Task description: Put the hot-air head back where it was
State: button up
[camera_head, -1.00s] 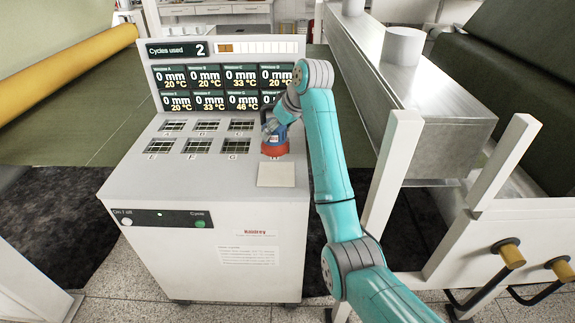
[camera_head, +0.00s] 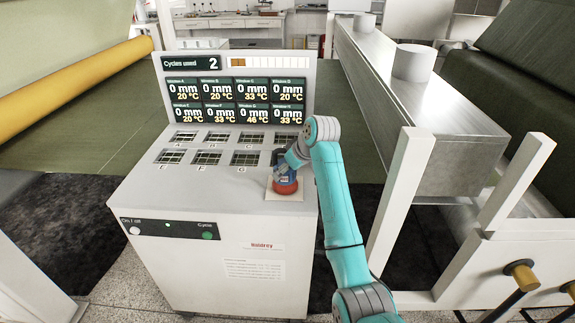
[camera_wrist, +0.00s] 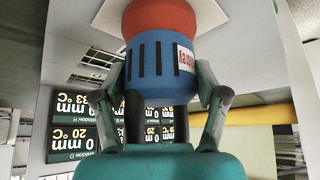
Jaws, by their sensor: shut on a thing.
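The hot-air head (camera_head: 287,186) has a blue body with dark slots and a red-orange base. It stands upright over the pale square pad (camera_head: 271,196) at the front right of the console top. In the wrist view the hot-air head (camera_wrist: 160,58) fills the space between the fingers, and the pad (camera_wrist: 103,12) shows around its red end. My gripper (camera_head: 283,168) is shut on the blue body. I cannot tell whether the red base touches the pad or hangs just above it.
The console top has several gridded windows (camera_head: 208,157) behind and left of the head. A display panel (camera_head: 238,90) stands at the back, reading "Cycles used 2". A white frame post (camera_head: 400,195) and a long metal beam (camera_head: 430,120) stand to the right. The console's front left top is clear.

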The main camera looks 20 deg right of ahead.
jog(key=shift+r, duration=0.1)
jog(key=o, duration=1.8)
jog(key=v, duration=1.2)
